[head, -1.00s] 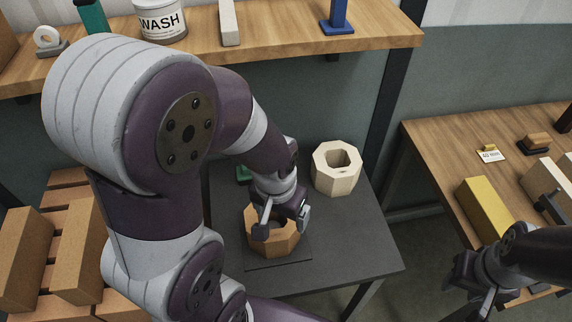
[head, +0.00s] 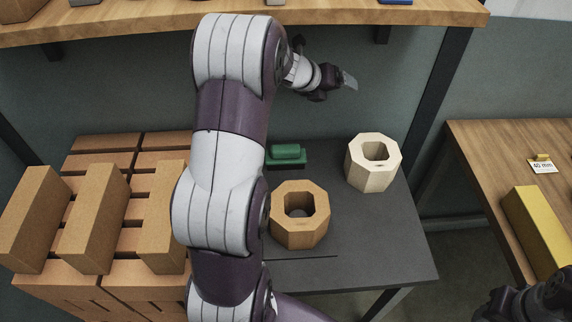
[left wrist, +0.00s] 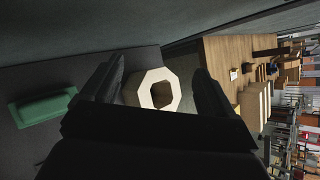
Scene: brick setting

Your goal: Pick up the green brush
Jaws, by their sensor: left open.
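A green block-like object (head: 288,152) on a wider green base, likely the brush, lies on the dark grey table behind the brown octagonal holder; I cannot make out bristles. My arm passes close to its left side. It also shows in the left wrist view (left wrist: 42,108), left of the fingers. My left gripper (head: 348,81) is raised above the back of the table, up and to the right of the green object, open and apart from it. Its spread fingers show in the left wrist view (left wrist: 158,88) with nothing held. My right gripper (head: 490,308) is partly cut off at the lower right.
The brown octagonal holder (head: 300,236) and a pale one (head: 358,178) stand on the grey table (head: 400,262). Bricks (head: 92,232) are stacked at left. A wooden shelf (head: 150,22) spans the back. A yellow block (head: 535,228) lies on the right bench.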

